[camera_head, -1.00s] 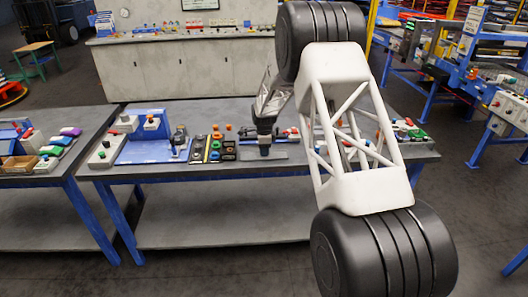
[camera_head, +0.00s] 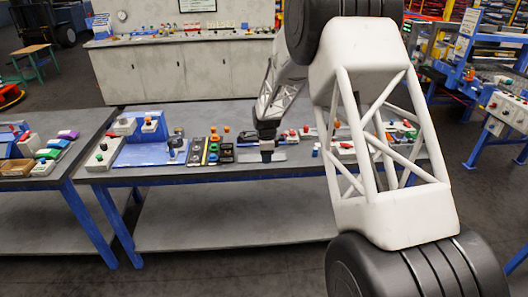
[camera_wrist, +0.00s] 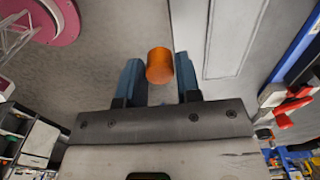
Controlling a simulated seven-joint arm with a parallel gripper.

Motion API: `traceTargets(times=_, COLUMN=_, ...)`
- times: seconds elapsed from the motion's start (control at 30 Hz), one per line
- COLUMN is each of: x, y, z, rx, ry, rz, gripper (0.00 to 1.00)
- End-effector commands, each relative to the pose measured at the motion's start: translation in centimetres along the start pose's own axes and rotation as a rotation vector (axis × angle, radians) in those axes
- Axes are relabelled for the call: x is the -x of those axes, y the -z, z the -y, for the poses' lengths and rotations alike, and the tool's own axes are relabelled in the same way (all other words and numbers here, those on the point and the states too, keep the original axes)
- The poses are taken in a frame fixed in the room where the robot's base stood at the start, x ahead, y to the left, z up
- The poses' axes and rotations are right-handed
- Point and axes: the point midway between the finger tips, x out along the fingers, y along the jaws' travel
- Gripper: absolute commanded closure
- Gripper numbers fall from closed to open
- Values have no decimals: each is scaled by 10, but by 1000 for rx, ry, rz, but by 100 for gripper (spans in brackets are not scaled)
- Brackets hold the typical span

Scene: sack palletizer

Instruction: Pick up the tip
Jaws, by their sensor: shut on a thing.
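My gripper (camera_wrist: 160,80) shows in the wrist view with its two blue fingers on either side of an orange cylinder (camera_wrist: 160,65), which I take for the tip. The fingers are shut on it, and its rounded end faces the camera. In the head view my gripper (camera_head: 267,155) points down over the middle of the workbench (camera_head: 220,172), low above a grey plate. The orange piece cannot be made out between the fingers there.
A blue fixture (camera_head: 150,152) stands left of my gripper. Small orange and green parts (camera_head: 213,145) sit in dark holders between them. Red and white parts lie to the right, partly hidden by my arm. The bench's front strip is clear.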

Motion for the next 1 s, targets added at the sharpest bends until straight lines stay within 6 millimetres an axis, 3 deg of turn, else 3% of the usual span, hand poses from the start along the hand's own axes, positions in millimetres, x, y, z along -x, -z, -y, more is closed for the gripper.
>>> traceTargets(times=0.2, x=3, y=3, z=-32, rx=0, ry=0, rz=0, gripper=90)
traceTargets(times=0.5, x=6, y=6, z=-61, rx=0, ry=0, rz=0, gripper=90)
traceTargets(times=1.0, x=6, y=7, z=-70, rx=0, ry=0, rz=0, gripper=90)
